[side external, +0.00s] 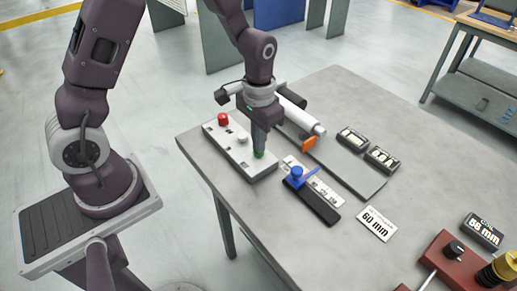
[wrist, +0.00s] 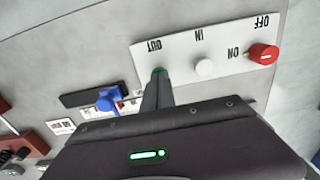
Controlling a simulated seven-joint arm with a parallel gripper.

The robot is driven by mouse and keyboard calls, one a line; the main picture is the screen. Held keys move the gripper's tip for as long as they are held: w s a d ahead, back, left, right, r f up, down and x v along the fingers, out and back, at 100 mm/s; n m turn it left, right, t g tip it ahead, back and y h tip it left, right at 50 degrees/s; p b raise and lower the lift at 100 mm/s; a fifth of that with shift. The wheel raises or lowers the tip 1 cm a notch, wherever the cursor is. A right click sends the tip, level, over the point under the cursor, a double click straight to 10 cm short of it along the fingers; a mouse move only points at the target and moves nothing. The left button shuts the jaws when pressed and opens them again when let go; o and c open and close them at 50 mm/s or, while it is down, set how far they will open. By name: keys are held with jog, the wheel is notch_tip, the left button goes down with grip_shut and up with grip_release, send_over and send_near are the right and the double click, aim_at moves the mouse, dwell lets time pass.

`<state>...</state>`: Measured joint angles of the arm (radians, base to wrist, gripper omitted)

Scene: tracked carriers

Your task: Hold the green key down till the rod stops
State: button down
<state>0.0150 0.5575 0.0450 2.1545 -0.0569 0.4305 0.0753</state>
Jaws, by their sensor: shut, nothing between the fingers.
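The green key (side external: 259,154) is at the near end of a white control panel (side external: 219,142). In the wrist view the green key (wrist: 159,70) is beside the word OUT. My gripper (side external: 260,149) is shut and empty, pointing down with its tips at the green key; it also shows in the wrist view (wrist: 157,82). The fingers hide part of the key, and I cannot tell how far it is pressed. A white cylinder (side external: 305,118) lies behind the gripper. An orange piece (side external: 309,143) is near its front end. The rod itself is not clearly visible.
The panel also has a white key (wrist: 204,67) marked IN and a red knob (wrist: 263,54) marked ON and OFF. A blue-handled piece (side external: 297,174) sits by a black block.

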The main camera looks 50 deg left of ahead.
jog(key=shift+f, duration=0.4)
jog(key=shift+s+f, duration=0.1)
jog(key=shift+f, duration=0.05)
dwell(1.8)
jog(key=shift+r, duration=2.35)
jog(key=shift+r, duration=0.2)
jog(key=s+r+t, duration=0.2)
jog(key=s+r, duration=0.3)
jog(key=r, duration=0.6)
jog(key=s+r+t, duration=0.3)
jog(key=s+r, duration=0.3)
jog(key=s, duration=0.7)
jog(key=shift+d+r+t, duration=0.2)
jog(key=shift+d+t, duration=0.1)
